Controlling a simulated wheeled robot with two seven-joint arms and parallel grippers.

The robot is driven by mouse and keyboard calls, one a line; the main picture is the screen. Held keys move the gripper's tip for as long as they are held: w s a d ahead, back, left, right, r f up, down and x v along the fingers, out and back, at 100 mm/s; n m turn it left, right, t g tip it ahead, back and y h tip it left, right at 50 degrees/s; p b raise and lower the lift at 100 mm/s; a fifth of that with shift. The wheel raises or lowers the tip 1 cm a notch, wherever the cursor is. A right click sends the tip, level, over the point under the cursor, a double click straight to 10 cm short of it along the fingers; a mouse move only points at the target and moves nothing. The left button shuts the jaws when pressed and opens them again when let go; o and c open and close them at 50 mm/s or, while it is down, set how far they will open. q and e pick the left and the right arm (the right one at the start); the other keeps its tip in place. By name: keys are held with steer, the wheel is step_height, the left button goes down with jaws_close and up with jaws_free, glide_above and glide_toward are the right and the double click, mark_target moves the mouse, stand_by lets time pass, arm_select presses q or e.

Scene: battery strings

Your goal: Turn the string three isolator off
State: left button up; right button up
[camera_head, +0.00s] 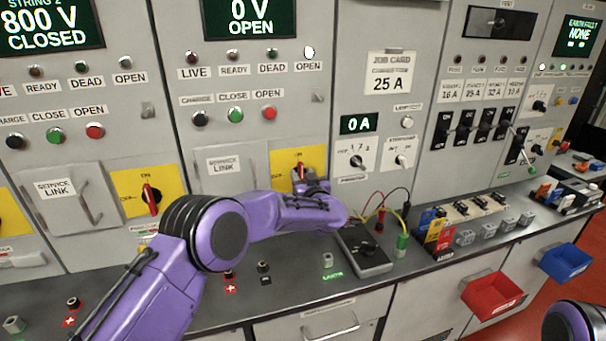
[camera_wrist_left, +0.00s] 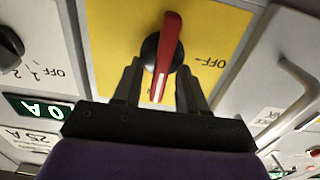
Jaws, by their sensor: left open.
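The isolator is a red handle on a dark round hub (camera_wrist_left: 168,50), on a yellow plate (camera_head: 285,163) under the "0 V OPEN" display (camera_head: 250,15). In the left wrist view, turned upside down, the handle stands nearly vertical, its lower end towards the partly hidden ON mark. The OFF mark (camera_wrist_left: 210,63) is to its right. My left gripper (camera_wrist_left: 159,75) is open, one finger on each side of the handle, with gaps visible. In the head view the gripper (camera_head: 312,184) is at the plate and covers part of the handle. My right gripper is out of view.
A service link cover (camera_head: 225,168) with a handle is left of the plate. The neighbouring isolator (camera_head: 151,195) is further left. A black meter box (camera_head: 362,250) with leads stands on the ledge to the right. Red (camera_head: 492,297) and blue (camera_head: 566,262) bins hang at the front.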

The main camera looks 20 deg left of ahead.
arm_select(q)
steer(key=shift+s+r, duration=0.1)
steer(key=shift+s, duration=0.1)
steer(key=shift+w, duration=0.1)
jaws_close()
steer(key=n+b, duration=0.5)
steer(key=n, duration=0.1)
steer(key=f+n+b, duration=0.1)
steer(key=n+b, duration=0.5)
steer(key=s+a+n+b, duration=0.1)
steer(key=n+b, duration=0.5)
steer(key=shift+f, duration=0.3)
stand_by(0.4)
